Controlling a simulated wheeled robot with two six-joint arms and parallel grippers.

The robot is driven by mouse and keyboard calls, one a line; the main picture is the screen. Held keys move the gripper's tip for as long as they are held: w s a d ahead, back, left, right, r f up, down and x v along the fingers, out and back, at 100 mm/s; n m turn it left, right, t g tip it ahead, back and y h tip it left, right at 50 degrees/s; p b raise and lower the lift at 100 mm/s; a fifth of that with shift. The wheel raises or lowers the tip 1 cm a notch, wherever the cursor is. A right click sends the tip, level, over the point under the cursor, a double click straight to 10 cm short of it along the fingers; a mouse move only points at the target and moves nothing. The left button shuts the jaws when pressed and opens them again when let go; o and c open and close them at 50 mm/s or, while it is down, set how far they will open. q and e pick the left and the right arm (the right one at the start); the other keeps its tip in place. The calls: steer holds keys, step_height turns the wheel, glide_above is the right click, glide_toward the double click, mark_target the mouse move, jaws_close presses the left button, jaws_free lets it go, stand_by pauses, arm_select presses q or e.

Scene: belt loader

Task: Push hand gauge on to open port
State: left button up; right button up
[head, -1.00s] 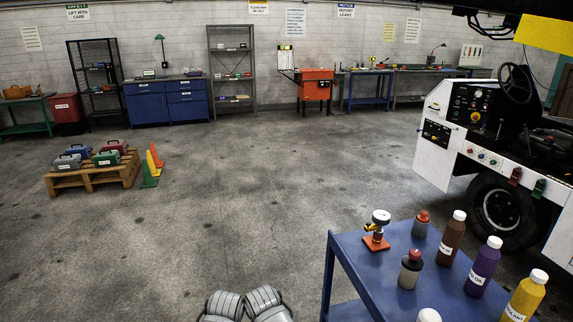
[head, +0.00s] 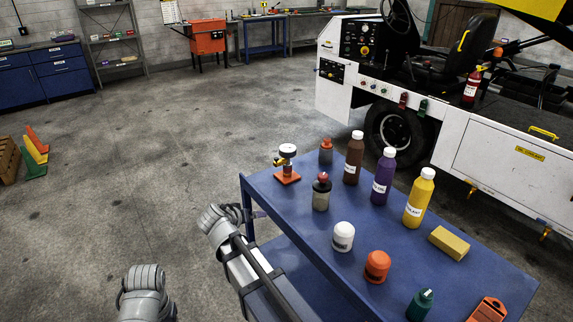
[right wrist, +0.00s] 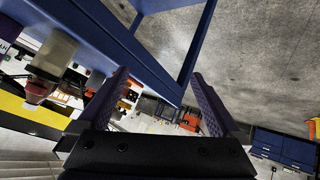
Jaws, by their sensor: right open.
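The likely hand gauge (head: 287,152), a pale round head with a yellow part, stands on an orange base (head: 288,177) at the blue cart's far left corner. The belt loader's white side panel (head: 336,96) has a row of small round fittings (head: 373,86); I cannot tell which is an open port. In the right wrist view my right gripper (right wrist: 158,85) is open with nothing between its fingers. It is near the blue cart's edge (right wrist: 120,38). My right arm reaches beside the cart's left side in the head view. My left gripper is not in view.
The blue cart (head: 305,222) also holds brown (head: 354,160), purple (head: 382,180) and yellow (head: 417,202) bottles, smaller containers and a yellow block (head: 449,242). The loader's wheel (head: 394,130) stands behind the cart. Orange, yellow and green cones (head: 37,152) are at far left. The floor between is clear.

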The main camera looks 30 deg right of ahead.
mark_target(289, 145)
steer(key=w+d+r+m+t+h+b, duration=0.1)
steer(key=w+d+r+t, duration=0.1)
steer(key=d, duration=0.5)
steer(key=w+d+r+m+t+h+b, duration=0.1)
steer(key=w+d+r+t+b, duration=0.1)
steer(key=w+d, duration=0.4)
steer(key=w+d+r+m+t+h+b, duration=0.1)
steer(key=w+d+r+t+h, duration=0.1)
steer(key=w+d+r, duration=0.3)
steer(key=shift+w+d+t+b, duration=0.15)
steer(key=shift+d+t, duration=0.25)
steer(key=shift+d, duration=0.25)
steer(key=shift+w+d+t+b, duration=0.15)
steer(key=shift+d+t, duration=0.25)
steer(key=shift+d, duration=0.25)
steer(key=shift+x, duration=1.15)
steer(key=shift+s+d+f+b+x, duration=0.1)
steer(key=shift+x, duration=0.8)
steer(key=shift+s+d+f+b+x, duration=0.1)
steer(key=shift+x, duration=0.8)
steer(key=shift+d+f+b+x, duration=0.1)
steer(key=shift+x, duration=0.8)
steer(key=shift+s+a, duration=0.1)
jaws_close()
